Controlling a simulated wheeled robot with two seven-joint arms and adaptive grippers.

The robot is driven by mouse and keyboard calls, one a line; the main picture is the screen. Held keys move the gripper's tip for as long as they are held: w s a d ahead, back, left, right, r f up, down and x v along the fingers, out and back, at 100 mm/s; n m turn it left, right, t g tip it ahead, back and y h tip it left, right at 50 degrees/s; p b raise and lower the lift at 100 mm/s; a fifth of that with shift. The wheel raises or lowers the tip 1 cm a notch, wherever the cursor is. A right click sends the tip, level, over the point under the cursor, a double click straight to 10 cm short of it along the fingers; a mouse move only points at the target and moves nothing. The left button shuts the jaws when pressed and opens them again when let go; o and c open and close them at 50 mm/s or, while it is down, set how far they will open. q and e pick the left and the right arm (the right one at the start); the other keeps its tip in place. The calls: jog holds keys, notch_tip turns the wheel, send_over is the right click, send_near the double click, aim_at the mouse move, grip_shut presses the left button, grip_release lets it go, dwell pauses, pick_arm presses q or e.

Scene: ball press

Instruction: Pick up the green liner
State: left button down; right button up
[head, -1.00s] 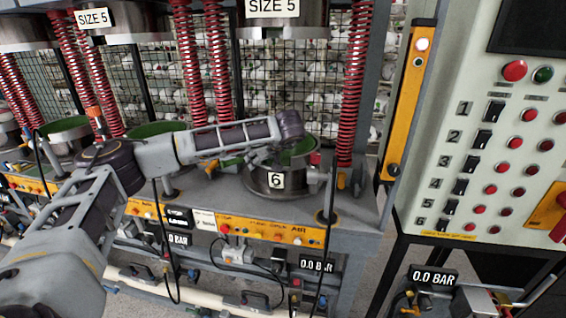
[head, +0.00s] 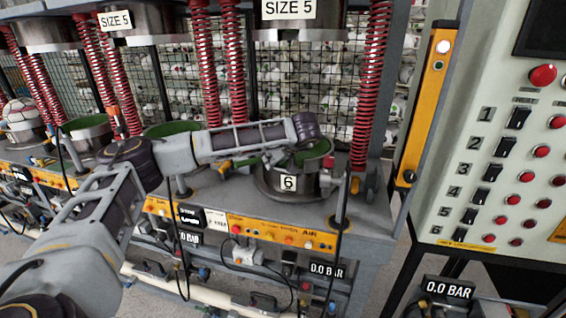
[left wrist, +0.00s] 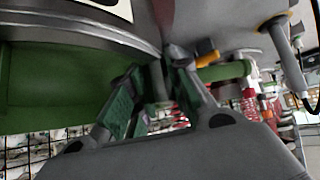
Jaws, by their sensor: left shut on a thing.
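The green liner (head: 318,150) sits in the round metal mould (head: 290,184) marked 6, its inner wall showing above and behind my gripper. My left gripper (head: 282,158) reaches over the mould from the left and is shut on the liner's edge; my wrist hides part of the grip. My right gripper is not in view.
An upper press head labelled SIZE 5 (head: 290,22) hangs above the mould, between red springs (head: 371,85). Another mould with a green liner (head: 172,129) stands left. An orange post (head: 430,100) and a switch panel (head: 510,150) stand on the right.

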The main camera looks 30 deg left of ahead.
pick_arm(q)
jog(key=r, duration=0.2)
jog(key=a+r, duration=0.1)
jog(key=r, duration=0.3)
jog(key=shift+a+r, duration=0.2)
jog(key=shift+a, duration=0.15)
notch_tip(320, 180, up, 11)
jog(key=s+p, duration=0.1)
jog(key=shift+s+d+r, duration=0.15)
jog(key=shift+d, duration=0.1)
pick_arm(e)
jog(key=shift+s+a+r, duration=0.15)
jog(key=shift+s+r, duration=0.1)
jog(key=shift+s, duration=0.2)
